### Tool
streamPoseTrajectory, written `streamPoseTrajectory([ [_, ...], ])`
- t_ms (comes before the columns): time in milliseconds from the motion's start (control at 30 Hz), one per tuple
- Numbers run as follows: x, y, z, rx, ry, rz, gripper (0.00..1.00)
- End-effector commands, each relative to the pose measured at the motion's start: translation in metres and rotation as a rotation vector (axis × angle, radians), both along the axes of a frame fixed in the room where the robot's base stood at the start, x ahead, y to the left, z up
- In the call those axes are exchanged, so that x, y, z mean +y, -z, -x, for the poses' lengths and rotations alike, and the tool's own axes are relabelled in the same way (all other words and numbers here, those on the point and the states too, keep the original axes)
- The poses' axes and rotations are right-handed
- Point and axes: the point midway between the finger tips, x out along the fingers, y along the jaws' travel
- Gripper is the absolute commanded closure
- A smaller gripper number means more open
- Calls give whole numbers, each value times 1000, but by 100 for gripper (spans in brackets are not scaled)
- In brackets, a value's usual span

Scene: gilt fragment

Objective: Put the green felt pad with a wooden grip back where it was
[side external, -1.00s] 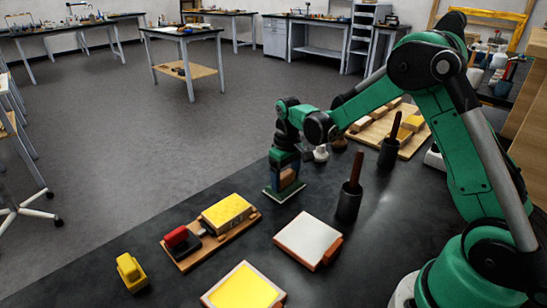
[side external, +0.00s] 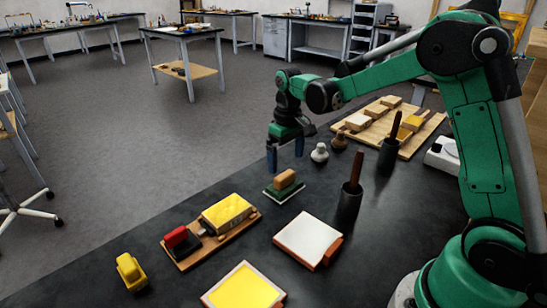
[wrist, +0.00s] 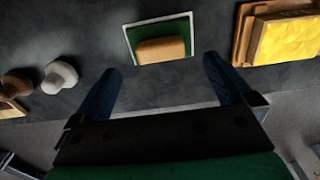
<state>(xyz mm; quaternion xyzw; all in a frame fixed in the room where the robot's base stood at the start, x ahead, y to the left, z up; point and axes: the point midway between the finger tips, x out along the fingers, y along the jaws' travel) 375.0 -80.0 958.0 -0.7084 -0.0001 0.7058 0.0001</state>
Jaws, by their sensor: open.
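The green felt pad (side external: 283,192) lies flat on the dark bench with its wooden grip (side external: 285,179) on top. It sits on a thin pale-edged square that shows around its rim. In the wrist view the pad (wrist: 160,27) and its grip (wrist: 161,50) are ahead of the fingers, near the top centre. My gripper (side external: 286,163) is open and empty, above the bench and just behind the pad. In the wrist view my gripper (wrist: 168,88) has its fingers spread wide with nothing between them.
A wooden tray (side external: 240,223) with a red-handled tool and yellow block stands to the left front. A white pad (side external: 307,240), dark cup (side external: 348,203) and yellow pad (side external: 243,290) are nearby. Two small knobs (side external: 320,153) stand right of my gripper. The bench edge is close behind.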

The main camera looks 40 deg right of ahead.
Motion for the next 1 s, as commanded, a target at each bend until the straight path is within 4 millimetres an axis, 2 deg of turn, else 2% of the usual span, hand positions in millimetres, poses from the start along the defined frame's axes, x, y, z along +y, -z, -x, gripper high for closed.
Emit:
streamPoseTrajectory([
  [33, 0, -12, 1, 0, 0, 0, 0],
  [200, 0, -43, 0, 0, 0, 0, 0],
  [400, 0, -62, 1, -2, 0, 0, 0],
  [533, 8, -72, 8, -41, -2, 8, 0],
  [767, 41, -91, 51, -254, -5, 31, 0],
  [1000, 69, -81, 99, -495, -4, 20, 0],
])
